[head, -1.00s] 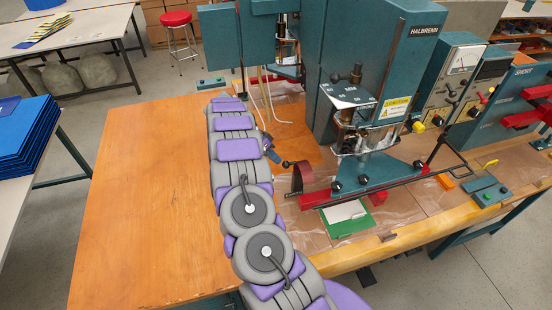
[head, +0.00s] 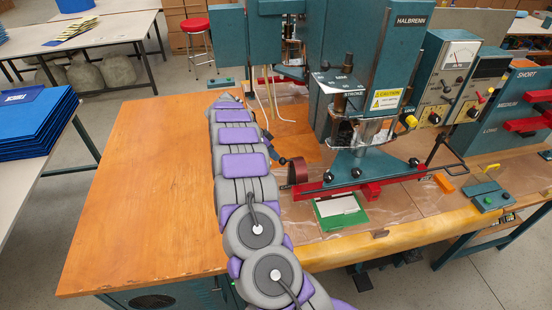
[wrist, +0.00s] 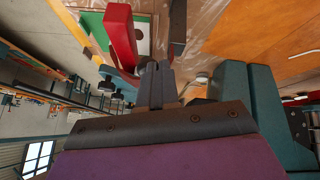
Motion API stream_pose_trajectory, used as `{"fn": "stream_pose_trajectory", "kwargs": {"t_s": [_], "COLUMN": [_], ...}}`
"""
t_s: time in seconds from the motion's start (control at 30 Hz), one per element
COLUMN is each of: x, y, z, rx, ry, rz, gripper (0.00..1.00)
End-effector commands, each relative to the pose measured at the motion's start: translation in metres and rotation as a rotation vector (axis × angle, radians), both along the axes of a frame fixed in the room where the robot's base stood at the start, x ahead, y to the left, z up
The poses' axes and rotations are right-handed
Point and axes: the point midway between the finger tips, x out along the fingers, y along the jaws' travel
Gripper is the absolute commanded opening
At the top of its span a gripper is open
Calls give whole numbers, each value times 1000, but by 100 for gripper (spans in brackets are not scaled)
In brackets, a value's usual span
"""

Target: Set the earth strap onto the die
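The earth strap seems to be the dark red-brown curved band (head: 298,172) standing at the left end of a red bar under the press; its dark strip shows in the wrist view (wrist: 178,28). The die seems to be that red bar (head: 372,189), also in the wrist view (wrist: 121,36). My gripper (head: 277,156) is just left of the band, beside a black knob, partly hidden by my arm. In the wrist view its fingers (wrist: 156,82) are close together, tips near the strip. I cannot tell whether they grip it.
The press body (head: 368,70) stands over the bar. A green sheet with white on it (head: 340,213) lies in front of the bar. A teal pedal-like box (head: 490,197) and an orange block (head: 444,182) lie to the right. The wooden table left of my arm (head: 140,190) is clear.

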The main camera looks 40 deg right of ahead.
Motion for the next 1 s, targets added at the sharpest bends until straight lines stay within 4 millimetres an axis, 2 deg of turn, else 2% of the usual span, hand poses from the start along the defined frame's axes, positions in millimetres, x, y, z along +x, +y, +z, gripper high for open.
{"fn": "stream_pose_trajectory", "kwargs": {"t_s": [0.03, 0.4, 1.0], "x": [-4, -28, -36], "y": [2, 10, 17], "z": [-5, -10, -14], "rx": [4, 2, 7], "ry": [3, 1, 10], "rz": [0, -5, -7], "gripper": [0, 0, 0]}}
